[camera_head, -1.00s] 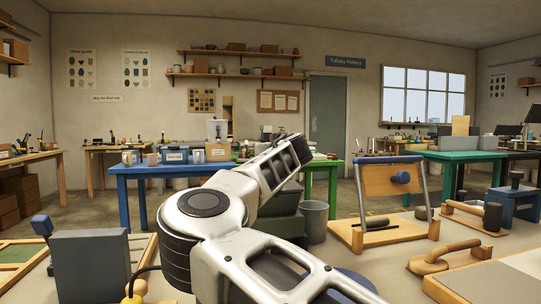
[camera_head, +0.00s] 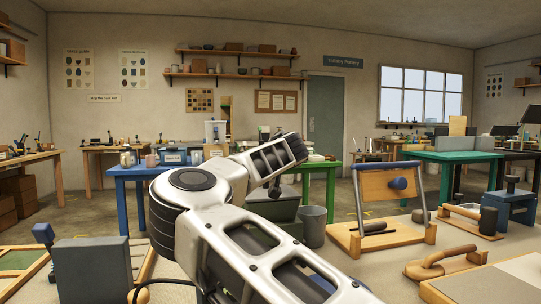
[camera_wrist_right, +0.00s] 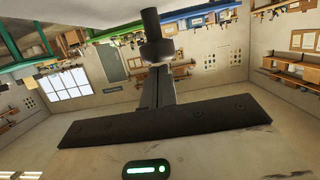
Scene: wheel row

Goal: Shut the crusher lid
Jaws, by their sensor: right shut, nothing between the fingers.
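A wooden panel (camera_head: 379,182) with a blue knob (camera_head: 398,184) stands raised between metal side bars on a wooden base (camera_head: 352,239), right of centre in the head view. It may be the open crusher lid, but I cannot be sure. A dark rod (camera_head: 372,228) lies on the base. My left gripper is out of view.
On the near table, a grey upright panel (camera_head: 92,270) and a blue-knobbed piece (camera_head: 43,234) stand at left. A wooden handled tool (camera_head: 440,263), a roller tool (camera_head: 487,221) and a blue stand (camera_head: 511,206) are at right. A grey bin (camera_head: 312,227) stands beyond.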

